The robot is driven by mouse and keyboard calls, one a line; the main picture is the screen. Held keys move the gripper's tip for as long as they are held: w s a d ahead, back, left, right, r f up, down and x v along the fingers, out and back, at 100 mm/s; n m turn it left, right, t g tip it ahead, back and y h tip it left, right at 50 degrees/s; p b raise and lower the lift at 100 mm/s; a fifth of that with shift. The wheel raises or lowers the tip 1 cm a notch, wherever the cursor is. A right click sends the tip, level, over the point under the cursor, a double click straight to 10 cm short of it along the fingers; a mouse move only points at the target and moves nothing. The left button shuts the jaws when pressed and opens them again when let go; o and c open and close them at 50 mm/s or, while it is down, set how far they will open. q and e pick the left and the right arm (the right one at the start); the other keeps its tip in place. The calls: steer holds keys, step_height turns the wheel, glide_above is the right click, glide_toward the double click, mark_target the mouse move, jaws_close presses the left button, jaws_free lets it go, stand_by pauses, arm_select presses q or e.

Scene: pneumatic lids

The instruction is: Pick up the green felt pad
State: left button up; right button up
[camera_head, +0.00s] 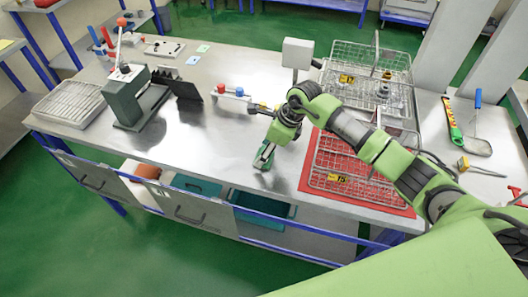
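No pad shows clearly as green felt. Two small flat squares lie near the back of the metal table: a pale greenish one (203,48) and a light blue one (193,60). I cannot tell whether either is the felt pad. My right gripper (264,157) points down, low over the front middle of the table, well in front of the squares. Its fingers are small and dark green here; I cannot tell whether they are open or hold anything. My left gripper is not in view.
A grey lever press (126,105) stands at the left beside a ribbed tray (70,103). A red mat (312,178) with a wire basket lies right of my gripper, and another wire basket (345,52) is behind. The table's middle is mostly clear. Drawers below the front edge stand open.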

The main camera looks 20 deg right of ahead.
mark_target(261, 151)
steer(key=shift+f, duration=0.25)
steer(key=c, duration=1.2)
steer(key=shift+c, duration=0.2)
steer(key=shift+w+r, duration=0.1)
steer(key=shift+r+b, duration=0.5)
steer(key=shift+b, duration=0.25)
steer(key=v, duration=0.1)
steer(key=b, duration=0.1)
steer(key=v, duration=0.1)
steer(key=shift+a+r+b, duration=0.15)
steer(key=shift+r+b, duration=0.15)
steer(key=shift+r, duration=0.05)
steer(key=s+d+r+b, duration=0.2)
steer(key=s+r, duration=0.2)
steer(key=s, duration=0.2)
steer(key=s+d+r+b, duration=0.2)
steer(key=s+r+b, duration=0.1)
steer(key=s+r, duration=0.2)
steer(key=shift+s+d+r, duration=0.15)
steer(key=shift+s+d, duration=0.2)
steer(key=shift+s, duration=0.55)
